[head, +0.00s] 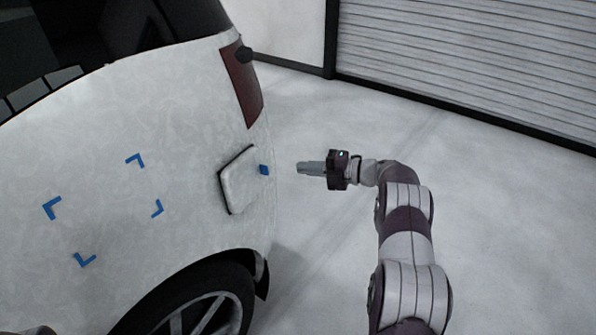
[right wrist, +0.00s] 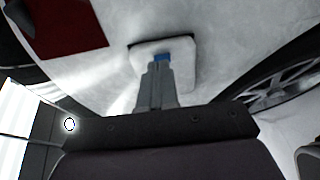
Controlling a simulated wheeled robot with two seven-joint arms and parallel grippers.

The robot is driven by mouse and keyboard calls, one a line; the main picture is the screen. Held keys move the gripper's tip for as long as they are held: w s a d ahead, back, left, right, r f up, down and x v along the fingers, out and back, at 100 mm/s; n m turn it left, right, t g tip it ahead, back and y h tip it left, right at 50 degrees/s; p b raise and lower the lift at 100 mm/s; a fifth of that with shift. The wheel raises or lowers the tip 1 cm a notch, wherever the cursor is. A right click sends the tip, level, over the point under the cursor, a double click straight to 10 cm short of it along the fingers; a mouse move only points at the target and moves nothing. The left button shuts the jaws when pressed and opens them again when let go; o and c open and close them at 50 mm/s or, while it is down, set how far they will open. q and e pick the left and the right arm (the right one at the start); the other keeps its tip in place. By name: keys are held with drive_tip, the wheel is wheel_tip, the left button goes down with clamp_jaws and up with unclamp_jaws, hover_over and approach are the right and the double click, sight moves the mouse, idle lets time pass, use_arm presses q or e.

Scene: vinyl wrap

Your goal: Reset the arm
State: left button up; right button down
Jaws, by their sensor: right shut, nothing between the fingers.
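My right arm (head: 408,235) reaches up from the lower right in the head view, bent at the elbow. Its gripper (head: 300,167) points left toward the car and is shut and empty. A gap of floor shows between its tips and a small blue tab (head: 264,169) at the edge of a white flap (head: 238,180) on the car's side. In the right wrist view, the shut fingers (right wrist: 157,68) point at the flap (right wrist: 183,48), their tips overlapping the blue tab (right wrist: 161,57) in the picture. My left gripper is not in view.
The white car (head: 110,150) fills the left side, with four-cornered blue marks (head: 85,260) on its panel, a red tail light (head: 243,84) and a rear wheel (head: 205,310). A roller door (head: 470,60) stands at the back right. The floor (head: 510,220) right of my arm is clear.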

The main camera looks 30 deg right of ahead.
drive_tip(key=d, duration=0.6)
drive_tip(key=shift+s+d+r, duration=0.15)
drive_tip(key=shift+s+r, duration=0.1)
drive_tip(key=shift+s, duration=0.15)
